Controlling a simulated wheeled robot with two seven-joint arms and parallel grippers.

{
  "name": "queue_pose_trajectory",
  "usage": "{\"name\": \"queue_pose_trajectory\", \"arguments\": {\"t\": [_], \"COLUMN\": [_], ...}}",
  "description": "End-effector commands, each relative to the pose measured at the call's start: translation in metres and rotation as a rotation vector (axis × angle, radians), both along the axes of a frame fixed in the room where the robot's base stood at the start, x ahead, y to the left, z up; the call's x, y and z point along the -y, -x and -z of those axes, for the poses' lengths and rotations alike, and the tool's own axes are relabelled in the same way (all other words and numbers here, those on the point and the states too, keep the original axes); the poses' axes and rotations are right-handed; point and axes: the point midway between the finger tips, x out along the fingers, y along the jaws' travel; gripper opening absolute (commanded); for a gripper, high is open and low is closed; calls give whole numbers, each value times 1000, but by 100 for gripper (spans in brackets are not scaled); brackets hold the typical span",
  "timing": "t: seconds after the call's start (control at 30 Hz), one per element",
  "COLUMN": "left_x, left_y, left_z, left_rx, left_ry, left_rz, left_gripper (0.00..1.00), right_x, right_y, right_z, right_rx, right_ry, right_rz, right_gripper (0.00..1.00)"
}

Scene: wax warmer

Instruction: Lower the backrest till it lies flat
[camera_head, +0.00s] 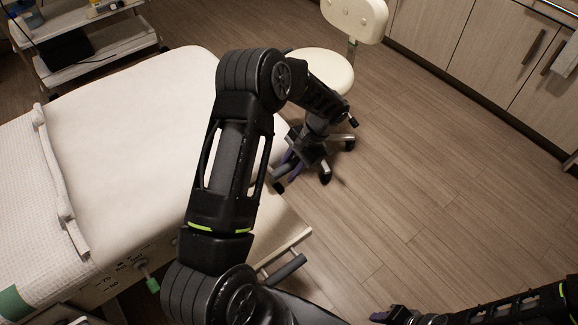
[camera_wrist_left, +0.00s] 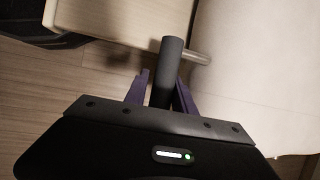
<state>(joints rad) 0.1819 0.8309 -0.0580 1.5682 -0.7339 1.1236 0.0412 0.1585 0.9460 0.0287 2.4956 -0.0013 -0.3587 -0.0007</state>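The padded backrest (camera_head: 150,110) is the broad cream section of the bed, in the left half of the head view. I cannot judge its exact tilt. My left arm crosses in front of it and hides its right part. My left gripper (camera_wrist_left: 163,82) has its two purple fingers close against both sides of a dark cylindrical handle (camera_wrist_left: 170,60) in the left wrist view. A dark grip (camera_head: 286,269) shows beside the bed's lower edge. My right gripper (camera_head: 395,316) is only partly in view at the bottom.
A cream stool (camera_head: 318,68) stands beyond my left arm. A white trolley (camera_head: 100,45) is at the upper left, and cabinets (camera_head: 480,45) line the upper right. The wooden floor (camera_head: 440,180) to the right is clear.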

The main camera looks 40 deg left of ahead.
Motion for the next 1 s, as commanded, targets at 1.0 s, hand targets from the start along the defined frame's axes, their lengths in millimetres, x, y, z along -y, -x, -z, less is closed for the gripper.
{"name": "queue_pose_trajectory", "arguments": {"t": [1.0], "left_x": [20], "left_y": [-24], "left_z": [-61], "left_rx": [1], "left_ry": [-1], "left_rz": [1], "left_gripper": [47], "right_x": [0], "right_y": [0], "right_z": [4], "right_rx": [0], "right_ry": [0], "right_rz": [0], "right_gripper": [36]}}
